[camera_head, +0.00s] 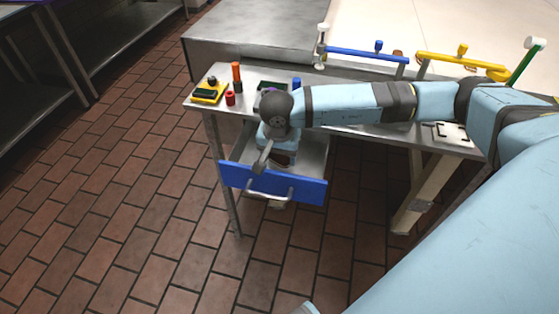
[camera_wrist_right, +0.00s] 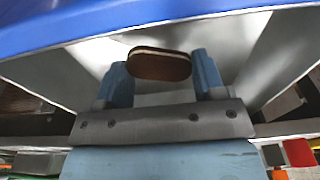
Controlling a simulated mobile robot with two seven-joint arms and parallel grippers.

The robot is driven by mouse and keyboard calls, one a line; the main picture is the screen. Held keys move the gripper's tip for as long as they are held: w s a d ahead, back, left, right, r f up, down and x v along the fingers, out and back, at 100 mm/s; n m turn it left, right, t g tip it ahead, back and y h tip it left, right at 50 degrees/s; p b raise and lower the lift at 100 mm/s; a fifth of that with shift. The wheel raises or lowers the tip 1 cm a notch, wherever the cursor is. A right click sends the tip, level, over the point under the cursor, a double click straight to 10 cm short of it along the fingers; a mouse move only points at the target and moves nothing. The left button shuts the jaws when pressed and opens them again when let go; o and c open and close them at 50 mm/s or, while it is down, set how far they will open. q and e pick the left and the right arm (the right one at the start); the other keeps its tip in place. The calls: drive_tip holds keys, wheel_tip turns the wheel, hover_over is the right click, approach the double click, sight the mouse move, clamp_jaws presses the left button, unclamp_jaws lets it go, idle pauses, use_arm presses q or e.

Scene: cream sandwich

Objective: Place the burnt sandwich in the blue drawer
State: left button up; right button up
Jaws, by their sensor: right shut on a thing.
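The blue drawer (camera_head: 272,184) is pulled open below the metal table, with its grey inside showing. My right gripper (camera_head: 280,152) reaches down over the open drawer. In the right wrist view the gripper (camera_wrist_right: 161,62) is shut on the burnt sandwich (camera_wrist_right: 160,66), a dark brown oval with a pale layer along its edge. The sandwich is between the two light blue fingers, with the drawer's grey interior behind it. The drawer's blue front (camera_wrist_right: 60,28) crosses the top of that view. I cannot tell whether the sandwich touches the drawer floor. My left gripper is not in view.
On the metal table (camera_head: 350,130) stand a yellow tray (camera_head: 209,93), a red jar (camera_head: 230,98) and an orange bottle (camera_head: 236,76). Blue (camera_head: 365,56) and yellow (camera_head: 460,65) bars line its back. The brick floor (camera_head: 130,210) in front is clear.

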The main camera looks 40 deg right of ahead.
sight(278, 162)
drive_tip(key=shift+f, duration=1.35)
drive_tip(key=shift+f, duration=0.15)
drive_tip(key=o, duration=0.9)
wheel_tip(278, 162, up, 12)
drive_tip(key=a, duration=0.1)
drive_tip(key=shift+s, duration=0.45)
